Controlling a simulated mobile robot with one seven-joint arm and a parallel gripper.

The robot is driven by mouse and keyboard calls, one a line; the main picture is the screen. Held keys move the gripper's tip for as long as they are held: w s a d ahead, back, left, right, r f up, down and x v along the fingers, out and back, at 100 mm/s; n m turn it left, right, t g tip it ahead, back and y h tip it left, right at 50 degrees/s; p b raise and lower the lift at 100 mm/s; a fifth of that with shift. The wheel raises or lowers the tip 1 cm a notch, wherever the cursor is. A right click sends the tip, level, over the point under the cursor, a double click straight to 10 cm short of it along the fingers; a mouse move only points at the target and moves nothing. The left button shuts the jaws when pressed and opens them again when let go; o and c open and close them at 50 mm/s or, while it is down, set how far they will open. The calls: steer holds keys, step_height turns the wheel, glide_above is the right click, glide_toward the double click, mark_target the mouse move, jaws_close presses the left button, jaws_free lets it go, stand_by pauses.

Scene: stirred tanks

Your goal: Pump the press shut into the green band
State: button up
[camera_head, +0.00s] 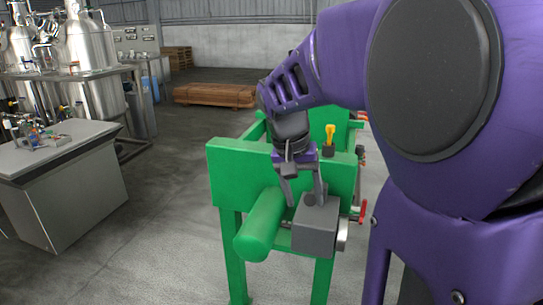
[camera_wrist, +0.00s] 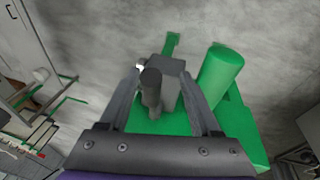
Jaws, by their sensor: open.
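The press is a green frame (camera_head: 230,172) with a green cylinder (camera_head: 262,225) on its near end. A grey pump block (camera_head: 316,225) sits beside the cylinder; it also shows in the wrist view (camera_wrist: 174,72), with the cylinder (camera_wrist: 220,72) to its right. A dark upright handle (camera_wrist: 151,88) stands at the block, between my fingers in the wrist view. My gripper (camera_head: 304,194) is open just above the block, its fingers either side of the handle, apparently not closed on it. A round gauge-like disc (camera_head: 342,235) is seen edge-on at the block's right. No green band is readable.
A yellow-handled valve (camera_head: 330,132) stands on the frame behind my gripper. A red handle (camera_head: 361,212) sticks out at the frame's right. A grey bench (camera_head: 70,195) and steel tanks (camera_head: 90,50) stand at the left. Floor between bench and press is clear.

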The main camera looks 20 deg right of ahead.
steer(key=p+v, duration=0.1)
steer(key=v, duration=0.8)
steer(key=shift+r+p, duration=0.3)
steer(key=shift+r, duration=0.15)
